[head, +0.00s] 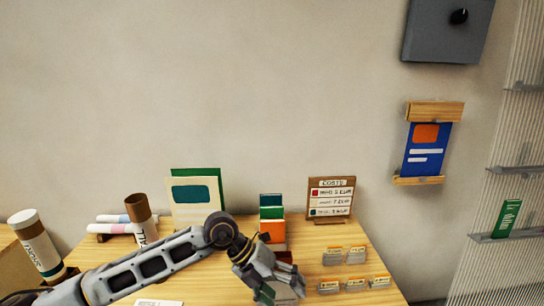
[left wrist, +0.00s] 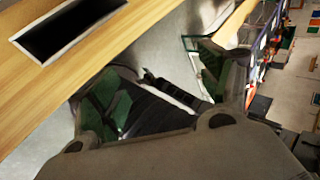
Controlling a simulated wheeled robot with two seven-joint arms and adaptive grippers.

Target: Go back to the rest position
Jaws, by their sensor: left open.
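My left arm reaches in from the lower left of the head view. Its gripper (head: 278,289) is over the front part of the wooden table (head: 215,285), with its fingers pointing down. In the left wrist view the gripper (left wrist: 157,92) is open, its two green-padded fingers spread apart. I see nothing held between them; dark shapes show beyond. My right gripper is not in view.
Behind the gripper stand upright coloured cards (head: 272,229), a costs sign (head: 330,199) and a teal-and-cream card (head: 194,203). Small labelled card stacks (head: 356,254) lie to the right. Tubes (head: 141,219) stand at left. A blue poster (head: 427,149) hangs on the wall.

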